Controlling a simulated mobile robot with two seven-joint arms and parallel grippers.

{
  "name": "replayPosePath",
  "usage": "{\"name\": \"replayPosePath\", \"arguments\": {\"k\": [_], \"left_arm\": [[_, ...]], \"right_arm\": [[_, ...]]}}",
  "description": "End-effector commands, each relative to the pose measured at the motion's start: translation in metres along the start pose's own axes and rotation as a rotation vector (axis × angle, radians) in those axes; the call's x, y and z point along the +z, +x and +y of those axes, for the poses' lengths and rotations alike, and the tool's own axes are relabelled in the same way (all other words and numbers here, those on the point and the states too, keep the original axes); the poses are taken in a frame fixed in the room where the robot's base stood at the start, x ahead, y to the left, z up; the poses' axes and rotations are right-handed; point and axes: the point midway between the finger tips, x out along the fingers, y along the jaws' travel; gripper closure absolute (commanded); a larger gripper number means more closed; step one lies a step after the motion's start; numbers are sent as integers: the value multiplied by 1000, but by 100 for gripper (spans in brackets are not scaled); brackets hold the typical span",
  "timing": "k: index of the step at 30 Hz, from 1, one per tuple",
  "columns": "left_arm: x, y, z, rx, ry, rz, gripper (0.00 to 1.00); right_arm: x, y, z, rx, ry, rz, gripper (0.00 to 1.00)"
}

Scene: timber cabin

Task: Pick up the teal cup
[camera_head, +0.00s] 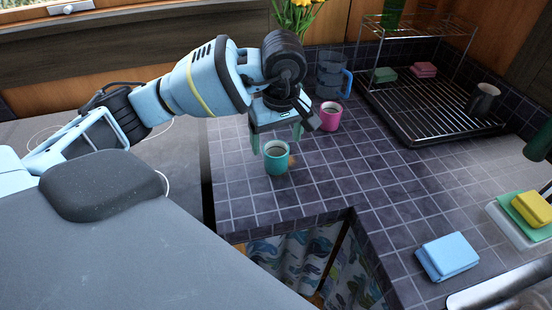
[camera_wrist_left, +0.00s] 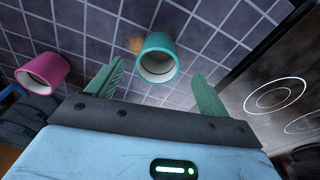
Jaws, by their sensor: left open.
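The teal cup (camera_head: 277,160) stands upright on the dark tiled counter (camera_head: 320,180), near its front left corner. My left gripper (camera_head: 277,138) is directly above and just behind the cup, with its green fingers pointing down. In the left wrist view the teal cup (camera_wrist_left: 158,62) appears between and beyond the two open fingers of the left gripper (camera_wrist_left: 155,85). The fingers look apart from the cup, and nothing is held. My right gripper is not in view.
A pink mug (camera_head: 330,116) stands close behind and right of the teal cup. A grey-blue jug (camera_head: 332,76) is behind it. A wire dish rack (camera_head: 430,105) with a dark mug (camera_head: 484,99) is at the back right. The middle counter is clear.

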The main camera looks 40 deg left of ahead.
Motion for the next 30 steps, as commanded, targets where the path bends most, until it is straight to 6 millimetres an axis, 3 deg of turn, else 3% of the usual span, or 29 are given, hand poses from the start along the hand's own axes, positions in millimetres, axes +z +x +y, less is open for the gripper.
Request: {"name": "replayPosePath", "arguments": {"k": [9,18,30], "left_arm": [[-4,41,2,-3,0,0,21],[-4,46,2,0,0,0,21],[-4,45,2,0,0,0,70]], "right_arm": [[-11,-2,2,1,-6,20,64],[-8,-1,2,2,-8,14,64],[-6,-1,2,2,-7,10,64]]}}
